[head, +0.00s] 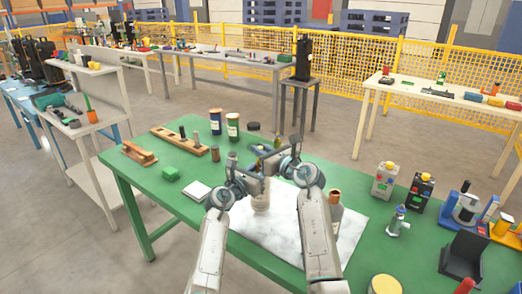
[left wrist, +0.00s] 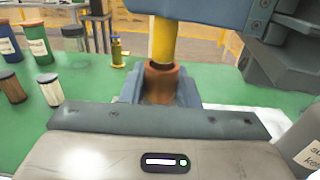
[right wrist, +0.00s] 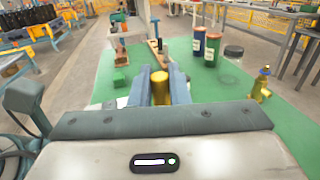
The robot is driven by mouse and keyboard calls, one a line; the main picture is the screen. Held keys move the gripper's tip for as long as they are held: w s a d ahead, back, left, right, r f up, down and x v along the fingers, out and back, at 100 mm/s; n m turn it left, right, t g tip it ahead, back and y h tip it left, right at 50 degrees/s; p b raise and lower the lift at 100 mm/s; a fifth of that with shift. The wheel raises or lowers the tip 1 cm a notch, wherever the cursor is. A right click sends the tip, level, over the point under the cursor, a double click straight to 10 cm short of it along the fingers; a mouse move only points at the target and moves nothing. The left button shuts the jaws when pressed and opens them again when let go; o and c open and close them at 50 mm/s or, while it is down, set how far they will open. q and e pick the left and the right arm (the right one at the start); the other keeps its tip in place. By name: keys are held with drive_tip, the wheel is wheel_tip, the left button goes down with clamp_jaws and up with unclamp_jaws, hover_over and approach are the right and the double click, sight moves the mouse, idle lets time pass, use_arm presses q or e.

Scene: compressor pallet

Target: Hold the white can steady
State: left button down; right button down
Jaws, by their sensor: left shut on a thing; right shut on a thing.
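The white can (head: 262,198) stands upright on the white-grey mat (head: 290,238) under my two grippers. My left gripper (head: 258,181) is shut around its brown neck (left wrist: 160,82), between the fingers in the left wrist view. My right gripper (head: 266,158) is above the left one, shut on a yellow cylinder (right wrist: 160,88). The grippers hide the can's top in the head view; whether cylinder and neck touch is unclear.
A brown-topped bottle (head: 335,210) stands close beside my right forearm. Behind are a wooden rack (head: 180,138), dark jars (head: 233,126) and a brass fitting (right wrist: 262,84).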

drive_tip(key=shift+f, duration=1.35)
idle(0.3)
drive_tip(key=c, duration=1.3)
unclamp_jaws()
drive_tip(key=v, duration=1.2)
drive_tip(key=shift+r, duration=0.15)
use_arm(q)
drive_tip(key=c, duration=1)
unclamp_jaws()
drive_tip(key=shift+c, duration=0.2)
